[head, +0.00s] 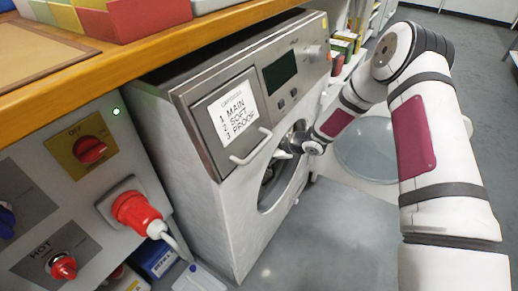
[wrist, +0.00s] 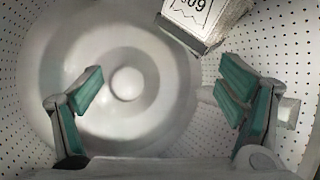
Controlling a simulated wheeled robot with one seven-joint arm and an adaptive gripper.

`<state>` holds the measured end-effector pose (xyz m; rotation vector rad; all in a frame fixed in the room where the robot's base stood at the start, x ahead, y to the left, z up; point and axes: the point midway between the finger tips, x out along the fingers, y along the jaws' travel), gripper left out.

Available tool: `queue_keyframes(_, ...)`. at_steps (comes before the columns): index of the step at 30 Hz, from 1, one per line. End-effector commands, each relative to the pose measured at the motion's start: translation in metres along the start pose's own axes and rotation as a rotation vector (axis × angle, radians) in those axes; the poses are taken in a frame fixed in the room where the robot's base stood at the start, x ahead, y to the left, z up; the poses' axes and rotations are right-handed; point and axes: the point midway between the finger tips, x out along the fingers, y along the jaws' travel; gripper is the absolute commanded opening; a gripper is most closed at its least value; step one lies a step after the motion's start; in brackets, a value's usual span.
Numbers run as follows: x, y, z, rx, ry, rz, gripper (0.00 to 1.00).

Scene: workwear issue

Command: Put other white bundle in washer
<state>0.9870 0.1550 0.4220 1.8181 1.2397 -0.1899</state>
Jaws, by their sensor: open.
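The washer (head: 238,215) stands under the counter in the head view, a grey-white front loader with a round opening in its front. My gripper (head: 291,147) is at that opening, with the arm coming from the right. In the wrist view, my gripper (wrist: 162,88) is inside the perforated white drum (wrist: 22,125), its two teal-padded fingers spread wide apart with nothing between them. A pale bundle (wrist: 228,22) with a printed label, partly out of frame, is at the top of the wrist view, beyond the right finger. The head view shows no white bundle.
A card (head: 234,113) on the washer's drawer lists main, soft and proof. A control panel (head: 115,155) with red knobs is at left, under a wooden counter (head: 150,52). Grey floor (head: 335,235) is open in front.

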Motion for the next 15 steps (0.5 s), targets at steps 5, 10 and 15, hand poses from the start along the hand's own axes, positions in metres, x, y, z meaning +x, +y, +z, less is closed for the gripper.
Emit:
queue_keyframes(5, -0.002, -0.001, 0.001, 0.001, -0.001, -0.001, 0.88)
queue_keyframes(10, -0.019, 0.0, 0.001, 0.0, -0.002, 0.0, 0.88)
queue_keyframes(15, -0.054, 0.001, 0.001, -0.001, -0.003, 0.001, 0.88)
